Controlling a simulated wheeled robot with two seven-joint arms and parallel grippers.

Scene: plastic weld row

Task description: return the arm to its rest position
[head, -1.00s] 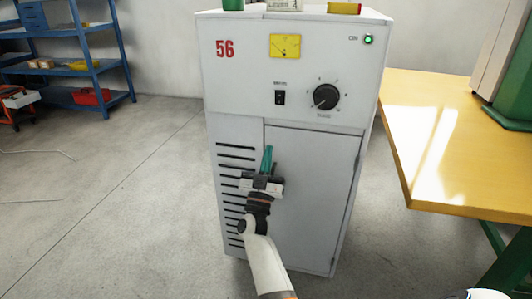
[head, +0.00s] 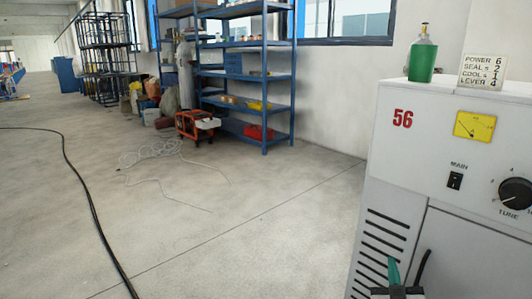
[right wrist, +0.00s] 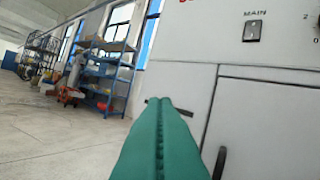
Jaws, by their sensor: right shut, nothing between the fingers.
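My right gripper (head: 394,271) shows at the bottom edge of the head view, in front of the louvred lower front of the white cabinet (head: 400,210) marked 56. Its green fingers are together and empty. In the right wrist view the fingers (right wrist: 160,105) point forward side by side, with the cabinet's door and black handle to their right. Most of the right arm lies below the head view. My left gripper is not in view.
On the cabinet stand a green cylinder (head: 423,55) and a sign (head: 482,71). A blue shelf rack (head: 266,70) stands against the back wall, with an orange machine (head: 197,127) beside it. A black cable (head: 90,205) runs along the floor at left.

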